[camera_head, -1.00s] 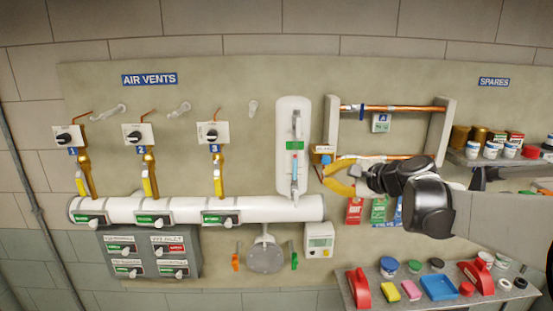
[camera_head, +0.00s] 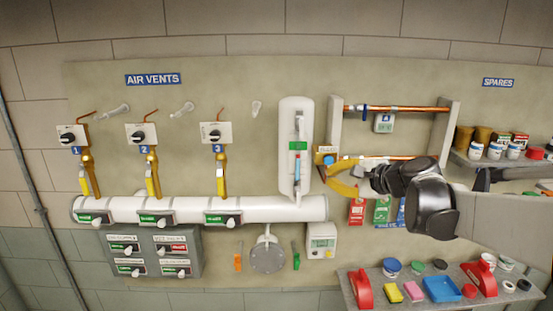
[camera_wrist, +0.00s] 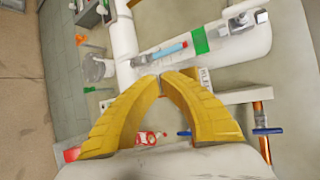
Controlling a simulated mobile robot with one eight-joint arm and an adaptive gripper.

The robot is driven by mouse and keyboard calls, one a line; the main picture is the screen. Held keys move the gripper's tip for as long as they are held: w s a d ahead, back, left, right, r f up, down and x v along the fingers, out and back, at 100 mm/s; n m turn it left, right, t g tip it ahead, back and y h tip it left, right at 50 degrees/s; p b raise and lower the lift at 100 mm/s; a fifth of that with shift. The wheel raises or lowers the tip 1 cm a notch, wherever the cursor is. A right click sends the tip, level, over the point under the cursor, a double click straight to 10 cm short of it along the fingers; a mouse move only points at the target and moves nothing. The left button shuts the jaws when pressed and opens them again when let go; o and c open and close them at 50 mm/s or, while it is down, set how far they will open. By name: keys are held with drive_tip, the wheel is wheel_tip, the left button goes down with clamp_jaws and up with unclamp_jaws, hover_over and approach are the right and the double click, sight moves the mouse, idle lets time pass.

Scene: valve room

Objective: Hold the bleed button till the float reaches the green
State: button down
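The float gauge (camera_head: 307,179) is a tall white panel with a clear tube, a green band (camera_head: 298,146) and a blue column below it. In the wrist view the column's red-tipped top (camera_wrist: 184,44) sits just below the green band (camera_wrist: 200,41). A small orange-and-blue bleed fitting (camera_head: 328,160) sits right of the gauge under a white label. My gripper (camera_head: 327,169) has its yellow fingertips close by this fitting. The wrist view shows the fingertips (camera_wrist: 161,75) together with nothing visible between them. The button is hidden there, so contact cannot be told.
Copper pipes (camera_head: 395,108) on white brackets stand right of the gauge. Red, green and blue tags (camera_head: 357,211) hang below my gripper. The white manifold (camera_head: 285,209) runs to the left. A shelf of loose parts (camera_head: 400,301) is at lower right.

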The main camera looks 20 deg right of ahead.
sight(328, 160)
drive_tip(key=shift+w+d+b, duration=0.25)
drive_tip(key=shift+w+b, duration=0.1)
drive_tip(key=shift+w, duration=0.45)
drive_tip(key=shift+w+d+b, duration=0.2)
drive_tip(key=shift+w+b, duration=0.15)
drive_tip(key=shift+w, duration=0.45)
drive_tip(key=shift+w+d+b, duration=0.25)
drive_tip(key=shift+w+b, duration=0.1)
drive_tip(key=shift+w, duration=0.45)
drive_tip(key=shift+w, duration=0.2)
idle(0.6)
drive_tip(key=shift+w+d, duration=0.1)
drive_tip(key=shift+w, duration=0.1)
drive_tip(key=shift+w+d, duration=0.15)
drive_tip(key=shift+w, duration=0.35)
idle(0.7)
drive_tip(key=shift+s, duration=0.1)
idle(2.0)
drive_tip(key=shift+s+a, duration=0.25)
drive_tip(key=shift+s, duration=0.6)
